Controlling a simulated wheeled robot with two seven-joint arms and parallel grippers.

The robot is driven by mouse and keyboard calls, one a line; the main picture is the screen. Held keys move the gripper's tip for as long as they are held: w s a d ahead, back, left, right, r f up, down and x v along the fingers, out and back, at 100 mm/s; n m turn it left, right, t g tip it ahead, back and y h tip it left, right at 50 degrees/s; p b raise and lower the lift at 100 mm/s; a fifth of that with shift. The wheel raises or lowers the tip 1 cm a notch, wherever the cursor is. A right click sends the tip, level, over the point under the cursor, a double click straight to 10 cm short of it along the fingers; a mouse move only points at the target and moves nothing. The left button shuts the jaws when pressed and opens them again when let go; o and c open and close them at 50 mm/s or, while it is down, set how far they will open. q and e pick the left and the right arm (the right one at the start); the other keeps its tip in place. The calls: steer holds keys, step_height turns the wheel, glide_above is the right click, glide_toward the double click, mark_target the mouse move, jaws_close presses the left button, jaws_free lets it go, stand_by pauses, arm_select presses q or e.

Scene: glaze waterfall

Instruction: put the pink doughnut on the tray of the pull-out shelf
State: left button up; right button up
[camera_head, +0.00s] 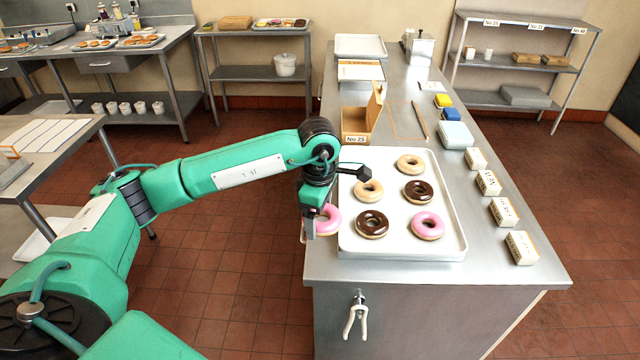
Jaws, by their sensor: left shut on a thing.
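My left gripper (321,228) is shut on a pink doughnut (331,219) at the left edge of the large counter tray (452,243). The fingers hide part of this doughnut, and I cannot tell whether it touches anything below. A second pink doughnut (428,226) lies in the front right of the large tray, beside dark-glazed and pale doughnuts. I cannot make out the pull-out shelf for certain; a thin pale edge (303,231) shows just left of the counter, mostly hidden behind the gripper. My right gripper is not in view.
Several small labelled boxes (520,247) line the counter's right side. An open cardboard box (357,124) stands behind the large tray. A white tray (44,238) lies low under the left table. The floor between the left table and counter is free.

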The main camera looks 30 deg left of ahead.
arm_select(q)
steer(key=s+d+f+m, duration=0.3)
steer(key=s+f+m, duration=0.3)
steer(key=f+m, duration=0.3)
steer(key=s+d+f+m, duration=0.4)
steer(key=s+f+m, duration=0.3)
steer(key=f+m, duration=0.2)
steer(key=shift+s+f+m, duration=0.25)
steer(key=shift+s+m, duration=0.05)
steer(key=shift+m, duration=0.7)
